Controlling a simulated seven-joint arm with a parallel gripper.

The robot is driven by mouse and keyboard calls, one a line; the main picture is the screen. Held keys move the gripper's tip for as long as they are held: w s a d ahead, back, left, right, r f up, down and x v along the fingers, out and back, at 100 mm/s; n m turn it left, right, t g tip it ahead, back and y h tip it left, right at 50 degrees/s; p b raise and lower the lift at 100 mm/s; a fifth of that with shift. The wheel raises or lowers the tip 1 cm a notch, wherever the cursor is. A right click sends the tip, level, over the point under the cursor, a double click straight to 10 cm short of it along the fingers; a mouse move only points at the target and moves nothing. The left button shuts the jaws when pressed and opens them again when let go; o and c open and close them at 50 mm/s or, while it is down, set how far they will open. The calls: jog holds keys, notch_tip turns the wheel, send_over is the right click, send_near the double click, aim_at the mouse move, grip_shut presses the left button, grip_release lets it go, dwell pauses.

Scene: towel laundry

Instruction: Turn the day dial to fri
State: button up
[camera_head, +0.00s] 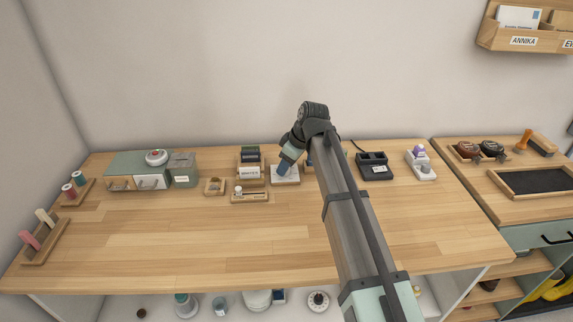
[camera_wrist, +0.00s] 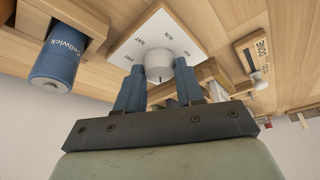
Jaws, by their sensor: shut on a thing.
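The day dial is a white square plate (camera_head: 290,181) on the table below my gripper, with a round pale knob (camera_wrist: 158,66) at its centre. In the wrist view the plate (camera_wrist: 150,32) shows small day labels around the knob, among them SAT and SUN; the others are too small to read surely. The two blue fingers of my gripper (camera_wrist: 159,86) are shut on the knob, one on each side. In the head view my gripper (camera_head: 284,170) points down at the dial and hides the knob. The knob's pointer mark is not clearly seen.
A blue Cellwick cylinder (camera_wrist: 58,58) stands in a wooden holder close to the dial. A wooden piece marked DONE (camera_wrist: 252,48) is on its other side. A black box (camera_head: 374,166) stands right of my arm. The table front (camera_head: 190,240) is clear.

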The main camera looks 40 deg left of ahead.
jog(key=shift+c, duration=0.4)
jog(key=shift+m, duration=0.3)
jog(key=m+t, duration=0.1)
jog(key=m, duration=0.2)
jog(key=shift+s+m+t, duration=0.2)
jog(key=shift+m+t, duration=0.2)
jog(key=m+t, duration=0.1)
jog(key=m, duration=0.1)
jog(key=m+t, duration=0.1)
jog(key=m, duration=0.2)
jog(key=shift+s+a+h, duration=0.1)
jog(key=shift+h, duration=0.2)
jog(key=m, duration=0.3)
jog(key=m+t+h, duration=0.1)
jog(key=m, duration=0.1)
jog(key=shift+a+m+h, duration=0.15)
jog(key=shift+m+h, duration=0.15)
jog(key=shift+m, duration=0.1)
jog(key=m, duration=0.2)
jog(key=m+h, duration=0.1)
jog(key=m, duration=0.1)
jog(key=shift+t+h, duration=0.3)
jog(key=shift+t, duration=0.1)
jog(key=shift+s+m, duration=0.1)
jog(key=shift+m, duration=0.3)
